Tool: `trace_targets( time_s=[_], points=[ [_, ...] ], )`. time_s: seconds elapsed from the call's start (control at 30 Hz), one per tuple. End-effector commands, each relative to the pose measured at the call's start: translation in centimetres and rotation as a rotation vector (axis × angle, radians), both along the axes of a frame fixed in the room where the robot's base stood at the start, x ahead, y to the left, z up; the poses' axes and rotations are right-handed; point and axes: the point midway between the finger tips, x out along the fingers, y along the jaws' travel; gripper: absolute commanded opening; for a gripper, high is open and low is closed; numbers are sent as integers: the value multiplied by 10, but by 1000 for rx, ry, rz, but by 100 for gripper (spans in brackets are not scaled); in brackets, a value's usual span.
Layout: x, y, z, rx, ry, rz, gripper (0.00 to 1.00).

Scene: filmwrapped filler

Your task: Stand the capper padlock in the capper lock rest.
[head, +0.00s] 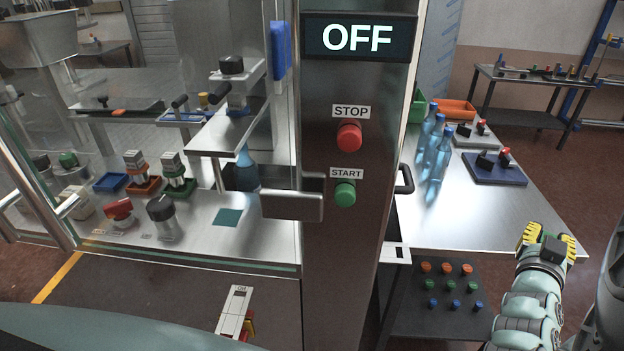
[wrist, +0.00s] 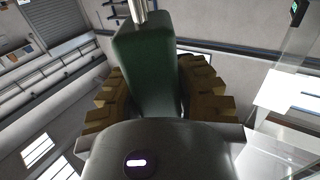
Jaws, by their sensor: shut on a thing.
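My gripper (head: 546,241) is at the lower right in the head view, by the near right corner of the steel table. Its ribbed yellow fingers point up. In the wrist view my gripper (wrist: 155,85) is shut on a green padlock (wrist: 146,60), with a finger on each side of its body. A metal shackle (wrist: 139,10) shows at the top edge, partly cut off. I cannot make out the padlock in the head view. I cannot tell for sure which thing is the capper lock rest; a small white plate with a dark square (head: 397,252) sits by the machine post.
The steel table (head: 470,215) has a bare front half, with blue bottles (head: 437,155) and a dark blue tray (head: 495,168) behind. A machine post (head: 350,235) with stop and start buttons and a glass-fronted enclosure stand left. A dark button panel (head: 450,300) is below the table.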

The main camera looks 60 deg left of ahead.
Motion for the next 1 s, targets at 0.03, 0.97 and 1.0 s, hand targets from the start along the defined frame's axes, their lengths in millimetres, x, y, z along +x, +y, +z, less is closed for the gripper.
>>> trace_targets(
  time_s=[0.03, 0.97, 1.0],
  points=[
    [-3, 21, 3, 1, 4, 48, 0],
    [-116, 232, -1, 29, 8, 606, 0],
    [-116, 232, -1, 29, 8, 606, 0]
  ],
)
